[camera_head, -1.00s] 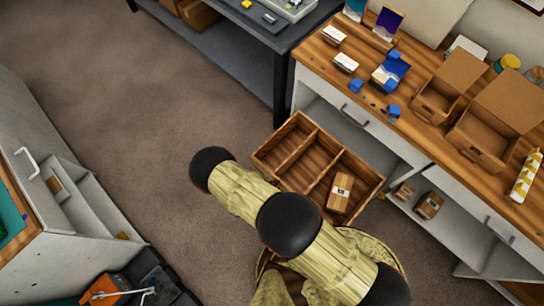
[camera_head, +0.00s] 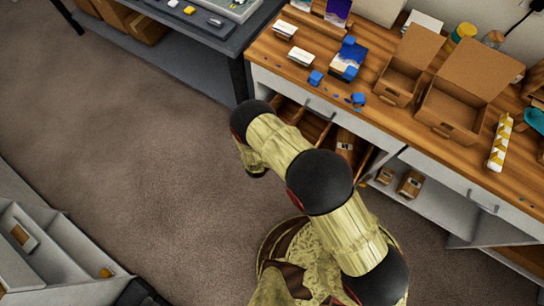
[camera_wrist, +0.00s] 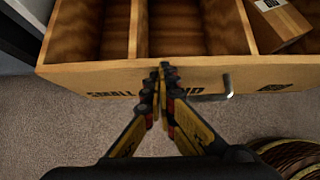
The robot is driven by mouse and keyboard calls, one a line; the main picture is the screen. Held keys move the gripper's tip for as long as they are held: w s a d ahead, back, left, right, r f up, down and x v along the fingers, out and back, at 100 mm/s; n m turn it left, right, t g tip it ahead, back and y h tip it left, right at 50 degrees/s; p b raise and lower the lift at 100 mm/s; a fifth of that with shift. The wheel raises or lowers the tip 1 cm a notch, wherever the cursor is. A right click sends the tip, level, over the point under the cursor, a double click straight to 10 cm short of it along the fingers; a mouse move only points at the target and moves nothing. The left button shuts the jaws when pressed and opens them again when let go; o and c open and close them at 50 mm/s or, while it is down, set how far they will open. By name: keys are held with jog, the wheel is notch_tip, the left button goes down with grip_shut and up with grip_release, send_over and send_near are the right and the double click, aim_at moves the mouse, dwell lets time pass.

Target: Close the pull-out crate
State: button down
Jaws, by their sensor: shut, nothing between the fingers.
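The pull-out crate (camera_head: 313,125) is a wooden box with compartments, largely under the counter in the head view. My arm hides part of it. In the wrist view its front board (camera_wrist: 100,76) carries dark lettering, and dividers show behind it. My gripper (camera_wrist: 163,72) is shut and empty, its fingertips at the middle of the front board, covering some lettering. They look to be at or against the board; exact contact cannot be told. A metal handle (camera_wrist: 228,86) sticks out right of the fingers. A cardboard package (camera_wrist: 281,22) lies in the right compartment.
The wooden counter (camera_head: 285,70) above holds open cardboard boxes (camera_head: 464,94), blue pieces and a yellow-white tube (camera_head: 500,142). Small packages (camera_head: 410,183) sit on the shelf to the right. Carpet to the left is clear.

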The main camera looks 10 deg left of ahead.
jog(key=w+d+b, duration=0.2)
jog(key=w+d, duration=0.1)
jog(key=w, duration=0.5)
jog(key=shift+w, duration=0.25)
jog(key=shift+s+a, duration=0.1)
jog(key=shift+s, duration=0.05)
